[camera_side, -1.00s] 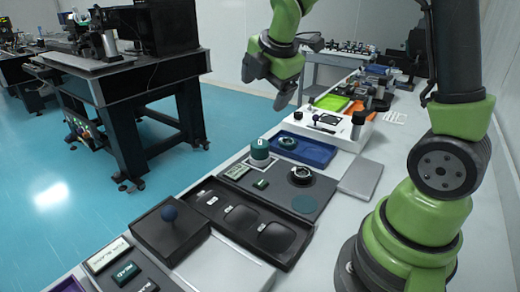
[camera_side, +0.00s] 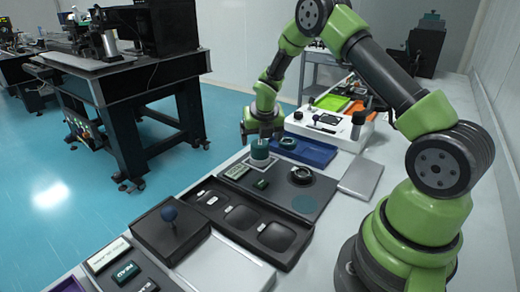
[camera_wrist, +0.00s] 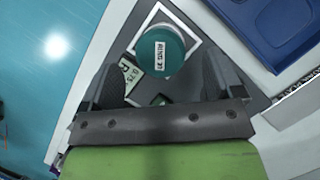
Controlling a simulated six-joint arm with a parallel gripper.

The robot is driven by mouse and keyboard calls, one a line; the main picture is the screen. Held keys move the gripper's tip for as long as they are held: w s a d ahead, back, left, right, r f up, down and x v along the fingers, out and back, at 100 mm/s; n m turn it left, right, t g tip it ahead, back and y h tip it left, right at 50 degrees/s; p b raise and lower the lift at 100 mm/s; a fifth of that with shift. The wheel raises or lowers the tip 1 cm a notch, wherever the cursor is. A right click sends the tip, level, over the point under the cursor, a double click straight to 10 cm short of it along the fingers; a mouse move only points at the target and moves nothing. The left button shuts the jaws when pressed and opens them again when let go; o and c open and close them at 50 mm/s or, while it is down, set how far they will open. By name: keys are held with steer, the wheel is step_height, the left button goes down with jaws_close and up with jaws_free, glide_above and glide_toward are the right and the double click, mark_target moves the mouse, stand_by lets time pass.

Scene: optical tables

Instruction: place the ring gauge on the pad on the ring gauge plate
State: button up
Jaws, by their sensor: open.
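The ring gauge looks to be the teal cylinder (camera_side: 260,154) with a white label; its label seems to read "RING 20" in the wrist view (camera_wrist: 162,52). It stands upright on the dark grey plate (camera_side: 279,204), inside a white square outline at the plate's far left corner. My gripper (camera_side: 262,139) is open and empty, pointing down just above the teal cylinder. In the wrist view my gripper's fingers (camera_wrist: 163,82) are spread to either side, with the cylinder's top ahead between them.
A dark ring on a round base (camera_side: 300,176) stands mid-plate, near a small green block (camera_side: 261,184). A blue tray (camera_side: 310,152) lies behind.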

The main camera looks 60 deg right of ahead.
mark_target(260, 142)
steer(key=x, duration=0.3)
steer(key=shift+f, duration=0.1)
steer(key=shift+c, duration=0.2)
steer(key=c, duration=1.2)
steer(key=shift+o, duration=0.2)
